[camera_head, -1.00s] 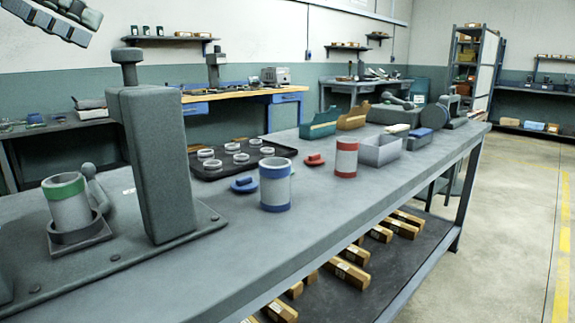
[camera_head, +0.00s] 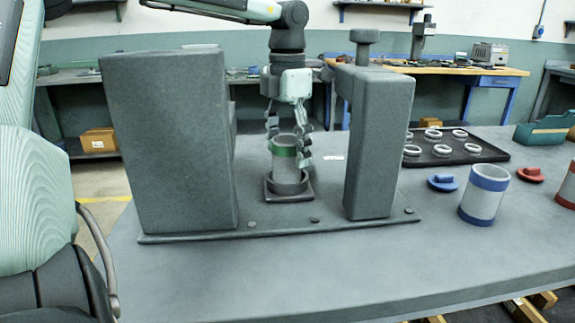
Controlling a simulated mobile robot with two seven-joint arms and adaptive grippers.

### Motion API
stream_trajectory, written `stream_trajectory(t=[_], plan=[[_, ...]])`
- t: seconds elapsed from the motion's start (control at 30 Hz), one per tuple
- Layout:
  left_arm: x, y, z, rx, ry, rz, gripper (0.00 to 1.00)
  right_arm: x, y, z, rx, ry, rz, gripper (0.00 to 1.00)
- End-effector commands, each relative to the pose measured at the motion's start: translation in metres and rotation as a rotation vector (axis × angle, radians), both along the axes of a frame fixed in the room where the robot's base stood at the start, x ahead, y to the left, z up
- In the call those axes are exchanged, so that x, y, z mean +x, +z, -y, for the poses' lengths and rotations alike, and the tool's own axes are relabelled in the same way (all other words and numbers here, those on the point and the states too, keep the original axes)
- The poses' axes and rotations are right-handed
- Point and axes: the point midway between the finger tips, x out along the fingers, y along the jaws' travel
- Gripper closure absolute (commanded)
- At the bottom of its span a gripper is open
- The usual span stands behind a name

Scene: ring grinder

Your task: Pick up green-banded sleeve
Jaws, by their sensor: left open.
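The green-banded sleeve (camera_head: 284,167), a pale grey cylinder with a green band near its top, stands upright in a dark round holder (camera_head: 289,195) on a square base. The holder sits between the two grey blocks of the grinder fixture (camera_head: 170,140). My left gripper (camera_head: 288,148) points down from above, open, with its fingers at either side of the sleeve's upper part. I cannot tell whether the fingers touch it. My right gripper is not in view.
The right post (camera_head: 375,140) stands close beside the gripper. To the right are a blue-banded sleeve (camera_head: 483,197), a blue lid (camera_head: 443,184), a red lid (camera_head: 530,174), a red-banded sleeve (camera_head: 568,190) and a dark tray (camera_head: 482,152) with several rings. The front of the workbench (camera_head: 300,270) is clear.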

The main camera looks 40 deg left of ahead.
Motion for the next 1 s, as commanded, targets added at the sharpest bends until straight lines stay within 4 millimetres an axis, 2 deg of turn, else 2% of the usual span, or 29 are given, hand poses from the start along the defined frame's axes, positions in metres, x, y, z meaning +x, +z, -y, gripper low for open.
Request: stream_trajectory(t=[0.1,0.2,0.47,0.87,0.9,1.0], plan=[[0.0,-0.017,0.0,-0.003,0.001,-0.002,0.25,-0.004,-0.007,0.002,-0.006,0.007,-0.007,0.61],[0.001,-0.025,0.0,0.0,0.0,0.001,0.25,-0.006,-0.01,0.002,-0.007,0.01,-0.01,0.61],[0.001,-0.026,0.0,-0.001,0.0,0.003,0.26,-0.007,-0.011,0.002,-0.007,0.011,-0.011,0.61],[0.001,-0.026,0.0,-0.001,0.0,0.003,0.76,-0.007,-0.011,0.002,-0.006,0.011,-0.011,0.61],[0.001,-0.025,0.0,-0.001,0.0,0.004,0.79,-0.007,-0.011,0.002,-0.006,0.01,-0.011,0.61],[0.001,-0.025,0.0,-0.001,0.0,0.004,0.79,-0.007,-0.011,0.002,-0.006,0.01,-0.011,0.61]])
